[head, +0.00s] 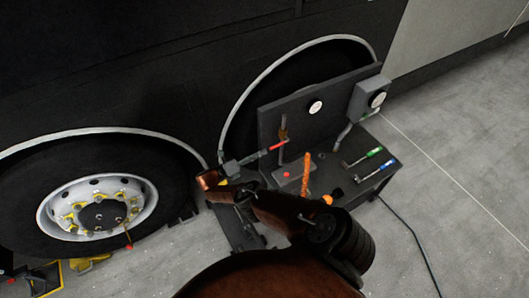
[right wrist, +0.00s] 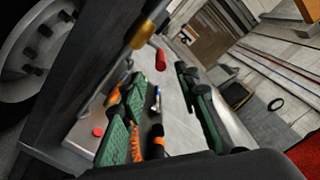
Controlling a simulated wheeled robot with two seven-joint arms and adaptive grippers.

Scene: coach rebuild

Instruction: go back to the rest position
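My right arm comes in from the bottom of the head view and bends to the left. Its gripper (head: 252,159) is in front of the left part of a dark workbench (head: 365,192). In the right wrist view the green-padded fingers (right wrist: 163,115) stand apart, with no object clearly held between them. A red cylindrical piece (right wrist: 160,60) shows beyond the fingers; I cannot tell whether it touches anything. My left gripper is not in view.
The bench has an upright panel (head: 300,112), a grey box (head: 366,101), an orange coil (head: 306,174), a green-handled tool (head: 374,152) and a blue-handled tool (head: 388,164). A wheel (head: 100,212) stands left. A cable (head: 412,240) crosses the floor; the right floor is open.

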